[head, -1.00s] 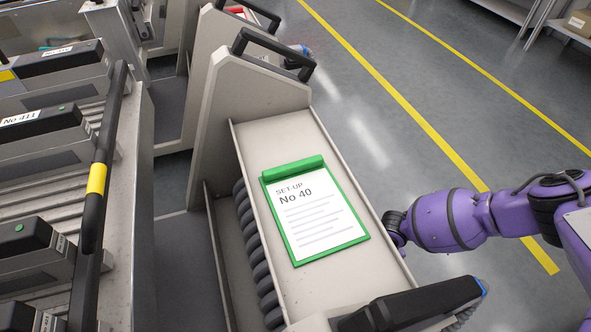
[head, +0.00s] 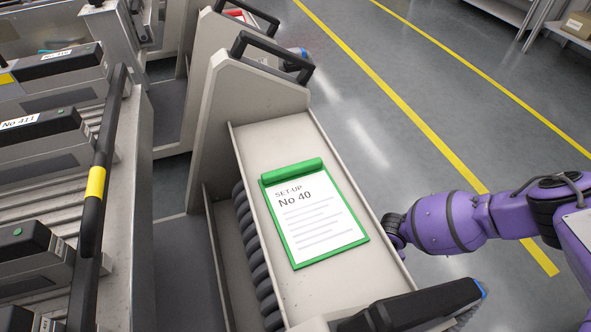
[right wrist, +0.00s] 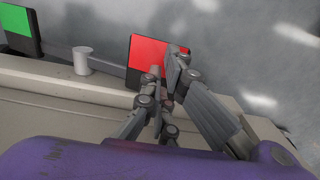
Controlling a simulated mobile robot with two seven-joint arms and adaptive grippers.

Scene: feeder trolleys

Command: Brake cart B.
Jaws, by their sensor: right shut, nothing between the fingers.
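A pale grey cart (head: 275,135) stands in the middle of the head view. No letter B is readable on it. In the right wrist view a red pedal plate (right wrist: 143,52) and a green pedal plate (right wrist: 17,28) stick out at the cart's edge, with a short grey peg (right wrist: 82,61) between them. My right gripper (right wrist: 171,68) is shut and empty, its fingertips in front of the red plate; I cannot tell whether they touch it. In the head view my right arm reaches the cart's right side, and the fingers are hidden. My left gripper is not in view.
A green clipboard reading "SET-UP No 40" (head: 317,215) lies on the cart top. A machine bank with feeders (head: 40,130) stands at the left. Another cart (head: 205,35) is behind. The grey floor with yellow lines (head: 430,120) is clear at the right.

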